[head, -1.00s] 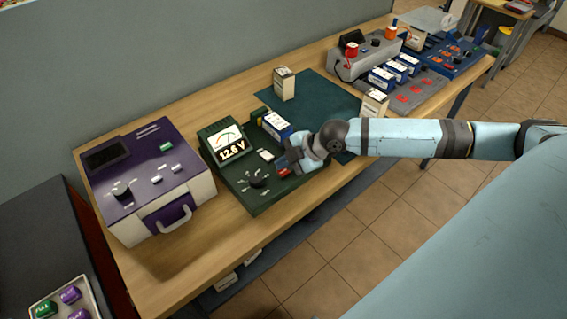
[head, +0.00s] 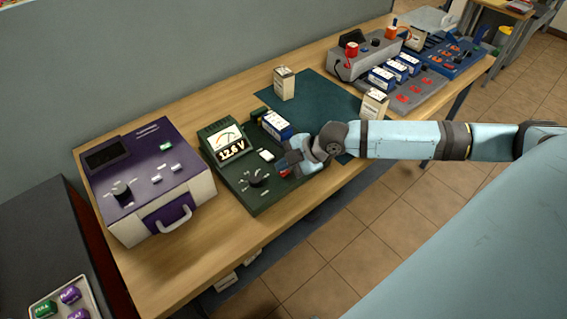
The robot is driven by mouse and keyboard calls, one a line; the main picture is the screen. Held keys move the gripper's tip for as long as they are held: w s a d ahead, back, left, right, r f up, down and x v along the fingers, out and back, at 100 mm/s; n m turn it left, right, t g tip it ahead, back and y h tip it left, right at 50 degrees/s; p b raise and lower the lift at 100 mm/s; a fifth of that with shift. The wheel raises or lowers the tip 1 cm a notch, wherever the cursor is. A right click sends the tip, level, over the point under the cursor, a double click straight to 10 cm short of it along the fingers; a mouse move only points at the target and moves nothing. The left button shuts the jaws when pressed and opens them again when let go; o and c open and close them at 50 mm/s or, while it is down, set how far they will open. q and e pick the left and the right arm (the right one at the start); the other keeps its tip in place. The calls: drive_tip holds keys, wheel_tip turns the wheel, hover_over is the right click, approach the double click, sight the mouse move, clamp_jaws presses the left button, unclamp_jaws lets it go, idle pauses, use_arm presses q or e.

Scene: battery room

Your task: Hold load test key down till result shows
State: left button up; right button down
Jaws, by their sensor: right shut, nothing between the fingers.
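The dark green tester (head: 262,198) lies on the wooden bench, with a raised display (head: 229,146) that reads 12.6 V under a needle meter. On its panel are a black knob (head: 257,178), a white key (head: 266,155) and a small red part (head: 284,173), mostly covered by my gripper. A blue and white battery (head: 277,124) sits at its back edge. My right gripper (head: 286,163) is shut and empty, low over the panel beside the white key. I cannot tell whether it touches a key. My left gripper is not in view.
A purple tester (head: 185,157) with a handle stands on the left. A dark green mat (head: 318,97) with a cream box (head: 284,84) lies behind, and another cream box (head: 374,104) stands near my forearm. A grey charger (head: 366,57) and several batteries are at the back right.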

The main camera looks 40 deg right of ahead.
sight(284, 173)
drive_tip(key=shift+f, duration=0.35)
idle(0.6)
idle(2.9)
drive_tip(key=shift+r+p, duration=0.65)
drive_tip(key=shift+r, duration=0.15)
wheel_tip(284, 173, up, 5)
drive_tip(key=p, duration=0.4)
idle(0.4)
